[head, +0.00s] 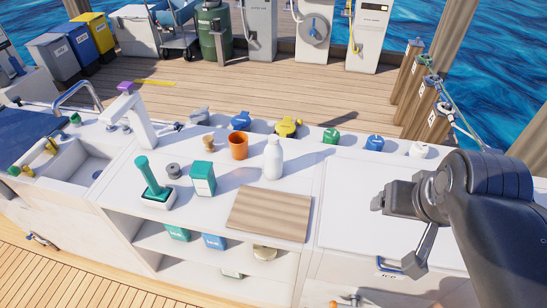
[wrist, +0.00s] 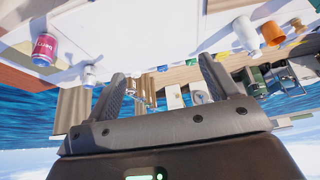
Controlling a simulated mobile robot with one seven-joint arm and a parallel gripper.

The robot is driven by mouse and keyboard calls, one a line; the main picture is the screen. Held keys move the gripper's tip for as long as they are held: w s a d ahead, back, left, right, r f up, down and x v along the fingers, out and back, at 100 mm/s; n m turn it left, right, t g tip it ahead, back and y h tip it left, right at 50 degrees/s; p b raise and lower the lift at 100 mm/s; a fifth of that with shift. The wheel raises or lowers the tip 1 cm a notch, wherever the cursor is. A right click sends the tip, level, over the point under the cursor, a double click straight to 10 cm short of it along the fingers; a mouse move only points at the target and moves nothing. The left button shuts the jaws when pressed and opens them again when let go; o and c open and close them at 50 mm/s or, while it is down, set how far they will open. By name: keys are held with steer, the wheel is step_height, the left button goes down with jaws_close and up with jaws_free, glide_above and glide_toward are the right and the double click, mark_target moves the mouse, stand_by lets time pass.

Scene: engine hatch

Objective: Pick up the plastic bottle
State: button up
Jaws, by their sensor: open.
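A white plastic bottle (head: 273,161) stands upright on the white counter (head: 333,185), behind a wooden board and right of an orange cup. In the wrist view, which is upside down, the bottle (wrist: 245,36) shows at the upper right, outside the fingers. My gripper (head: 379,202) is above the counter's right part, to the right of the bottle and apart from it. In the wrist view my gripper (wrist: 165,82) has its two fingers spread with nothing held between them.
The orange cup (head: 238,146) is close left of the bottle. A wooden board (head: 268,215) lies in front. A teal box (head: 202,179) and a green-handled brush (head: 155,180) are farther left. Several coloured caps line the back edge. A red-labelled jar (wrist: 42,46) shows in the wrist view.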

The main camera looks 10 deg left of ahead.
steer(key=c, duration=0.4)
steer(key=shift+w, duration=0.1)
steer(key=t, duration=0.1)
glide_above(273, 138)
steer(key=s, duration=0.5)
step_height(273, 138, down, 9)
steer(key=shift+x, duration=5.15)
